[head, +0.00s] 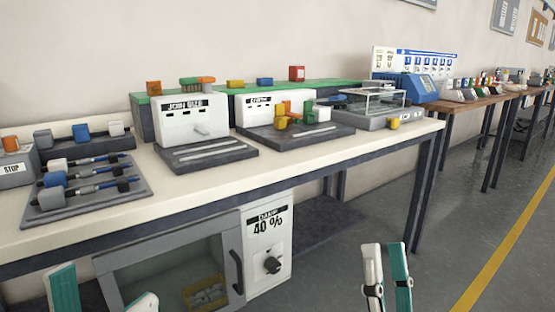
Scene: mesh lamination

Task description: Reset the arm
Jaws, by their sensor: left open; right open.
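My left gripper (103,290) is at the bottom left edge of the head view, in front of the workbench and below its top. Its two teal and white fingers are apart, with nothing visible between them, and its lower part is cut off by the frame. My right gripper (386,278) is at the bottom right of centre, in front of the bench and over the floor. Its teal and white fingers point up with a gap between them, and it is empty. Most of both arms is out of view.
The workbench (300,167) holds white machines (190,118), a rack of blue-handled tools (95,190) and a clear-covered device (375,105). Under it are a glass-fronted cabinet (170,270) and a white dial panel (268,240). The grey floor (470,190) at right is clear.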

